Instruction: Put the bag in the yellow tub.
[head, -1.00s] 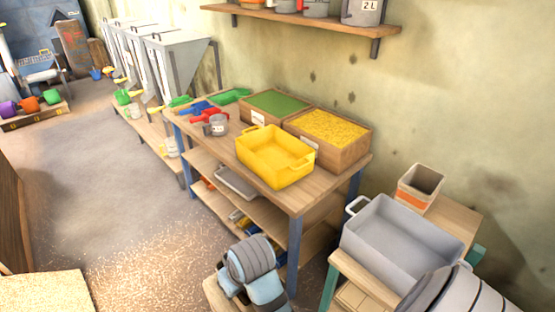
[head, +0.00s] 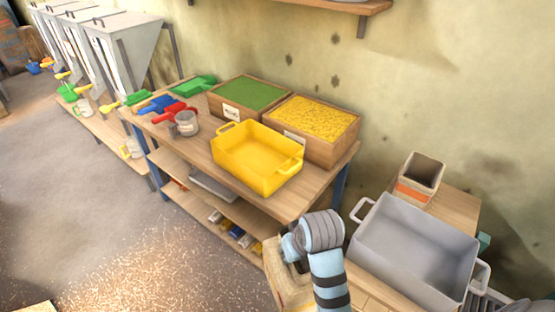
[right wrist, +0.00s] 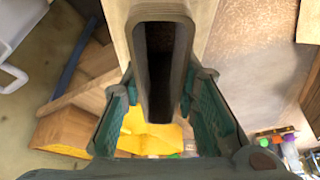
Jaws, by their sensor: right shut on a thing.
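The yellow tub (head: 240,177) stands empty near the front edge of the wooden table, and part of it shows in the right wrist view (right wrist: 150,140). My right gripper (right wrist: 158,95) has its teal fingers on both sides of an open brown bag (right wrist: 181,60) with a dark inside, and is shut on it. In the head view the tan bag (head: 290,288) shows below my grey and pale blue wrist, in front of the table and lower right of the tub. My wrist hides part of it and the fingers. My left gripper is out of view.
Behind the tub are wooden boxes of green (head: 250,97) and yellow (head: 312,118) grains. Scoops and a grey jug (head: 186,123) lie left of it. A grey tub (head: 405,250) and an orange-banded open container (head: 414,190) stand at right.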

